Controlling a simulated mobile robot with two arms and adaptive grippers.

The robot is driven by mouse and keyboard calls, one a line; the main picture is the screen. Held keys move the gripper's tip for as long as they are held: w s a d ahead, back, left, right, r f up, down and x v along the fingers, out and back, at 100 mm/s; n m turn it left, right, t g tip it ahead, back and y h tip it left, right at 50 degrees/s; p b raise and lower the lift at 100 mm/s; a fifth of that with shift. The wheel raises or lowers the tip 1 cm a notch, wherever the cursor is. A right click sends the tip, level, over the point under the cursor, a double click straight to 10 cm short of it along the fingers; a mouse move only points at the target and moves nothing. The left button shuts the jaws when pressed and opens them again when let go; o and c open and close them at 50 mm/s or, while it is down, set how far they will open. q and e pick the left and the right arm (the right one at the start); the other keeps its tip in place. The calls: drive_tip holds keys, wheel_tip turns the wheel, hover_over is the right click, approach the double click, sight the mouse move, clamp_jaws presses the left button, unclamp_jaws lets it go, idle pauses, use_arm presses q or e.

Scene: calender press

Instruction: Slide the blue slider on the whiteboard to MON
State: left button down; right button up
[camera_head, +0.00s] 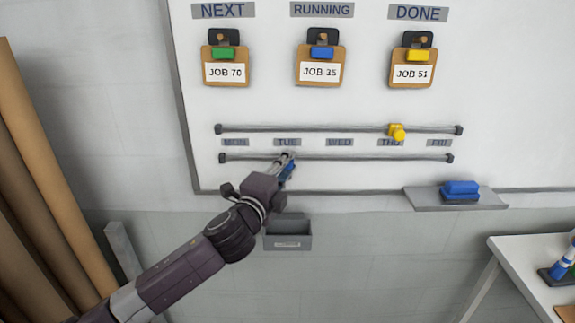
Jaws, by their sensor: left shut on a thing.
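The blue slider (290,169) is on the lower rail (370,158) of the whiteboard (520,110), just below the TUE label (287,142). My left gripper (284,160) is shut on it and hides part of it. The MON label (235,142) is to the left, near the rail's left end. The WED, THU and FRI labels run off to the right. My right gripper is not in view.
A yellow slider (397,131) sits on the upper rail (300,129) above THU. A grey bin (288,234) is on the wall below my left gripper. A ledge (415,199) with a blue eraser (460,190) is at the right. The lower rail left of the gripper is clear.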

use_arm(q)
drive_tip(key=a+p, duration=0.2)
drive_tip(key=a, duration=1.1)
drive_tip(key=shift+a, duration=0.15)
drive_tip(key=c, duration=2.1)
unclamp_jaws()
drive_tip(key=o, duration=0.3)
drive_tip(key=shift+a, duration=0.15)
drive_tip(key=shift+o, duration=0.2)
drive_tip(key=shift+s+f, duration=0.1)
drive_tip(key=shift+s, duration=0.2)
drive_tip(key=v, duration=1.1)
drive_tip(key=shift+s+a, duration=0.15)
drive_tip(key=shift+s, duration=0.05)
